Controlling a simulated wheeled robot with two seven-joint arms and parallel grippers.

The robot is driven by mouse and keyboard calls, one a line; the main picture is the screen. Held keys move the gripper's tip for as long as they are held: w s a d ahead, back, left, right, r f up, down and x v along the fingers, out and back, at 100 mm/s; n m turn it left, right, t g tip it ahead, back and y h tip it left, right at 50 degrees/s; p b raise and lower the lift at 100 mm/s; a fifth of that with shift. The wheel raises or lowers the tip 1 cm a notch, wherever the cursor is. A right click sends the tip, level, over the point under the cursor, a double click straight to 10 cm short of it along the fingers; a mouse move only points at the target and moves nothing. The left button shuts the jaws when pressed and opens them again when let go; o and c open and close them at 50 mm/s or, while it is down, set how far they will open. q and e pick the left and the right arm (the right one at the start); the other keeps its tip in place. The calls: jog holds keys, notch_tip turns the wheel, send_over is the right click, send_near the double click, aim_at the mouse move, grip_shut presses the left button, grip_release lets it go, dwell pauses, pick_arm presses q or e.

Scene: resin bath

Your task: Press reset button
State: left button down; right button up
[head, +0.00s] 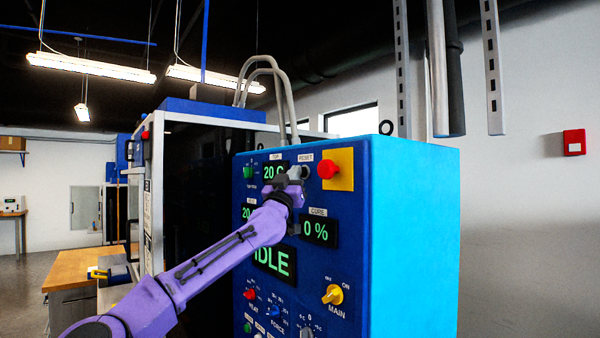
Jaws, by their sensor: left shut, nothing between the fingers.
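The blue control panel (352,240) faces me with its displays, knobs and buttons. The RESET label (306,157) is near its top, left of a red button on a yellow plate. A pale grey button (306,171) shows just under that label, partly covered by my gripper. My left gripper (294,176) is shut and empty, right at the panel face by this button. I cannot tell whether the fingertips touch it. My right gripper is not in view.
The red button (327,169) on its yellow plate is close to the right of my gripper. The yellow MAIN switch (333,294) and several knobs sit lower. The screen reads IDLE (273,262). A wooden workbench (80,268) stands at the left.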

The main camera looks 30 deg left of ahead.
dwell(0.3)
pick_arm(q)
jog(key=shift+s+a+f+b, duration=0.1)
jog(key=shift+s+a+b, duration=0.2)
jog(key=shift+s+b, duration=0.55)
jog(key=s+b, duration=0.1)
jog(key=s+a+b, duration=0.1)
jog(key=s, duration=0.1)
jog(key=s+a+b, duration=0.1)
jog(key=shift+s, duration=0.25)
dwell(0.5)
